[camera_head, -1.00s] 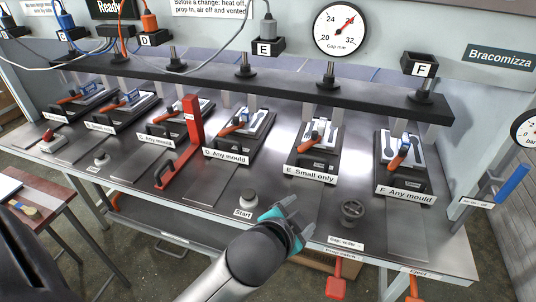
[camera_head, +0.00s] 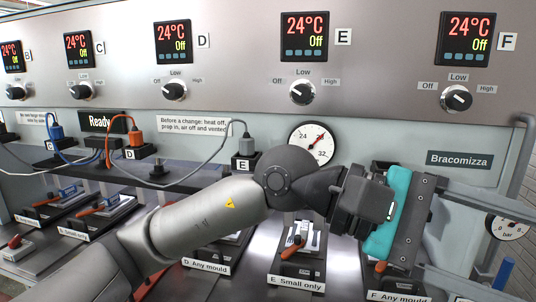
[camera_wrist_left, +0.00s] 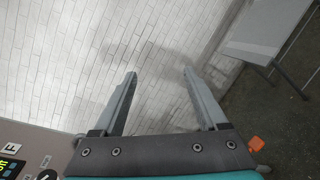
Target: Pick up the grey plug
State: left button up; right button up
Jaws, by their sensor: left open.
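The grey plug (camera_head: 246,146) stands upright in the black socket block marked E (camera_head: 245,163), on the machine's back wall in the head view. A pale cable runs from it to the left. My left gripper (camera_head: 490,235) is well to the right of the plug, in front of station F, and its fingers point right, away from the plug. In the left wrist view my left gripper (camera_wrist_left: 160,76) is open and empty, facing a white brick wall. The plug does not show there. My right gripper is not in view.
An orange plug (camera_head: 135,134) and a blue plug (camera_head: 56,132) stand farther left. A round gauge (camera_head: 312,142) is right of the grey plug. My left arm crosses just below socket E. Knobs and displays line the panel above.

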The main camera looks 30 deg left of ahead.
pick_arm(q)
jog(key=w+a+f+m+t+y, duration=0.3)
jog(key=w+a+y, duration=0.1)
jog(key=a+y, duration=0.1)
jog(key=t+y, duration=0.7)
jog(key=y, duration=0.9)
send_near(246, 138)
jog(key=shift+n, duration=0.3)
jog(key=x, duration=0.5)
jog(key=shift+w+a, duration=0.1)
jog(key=shift+a, duration=0.1)
jog(key=shift+p+x, duration=0.45)
jog(key=shift+x, duration=2.75)
jog(key=shift+d, duration=0.15)
grip_shut()
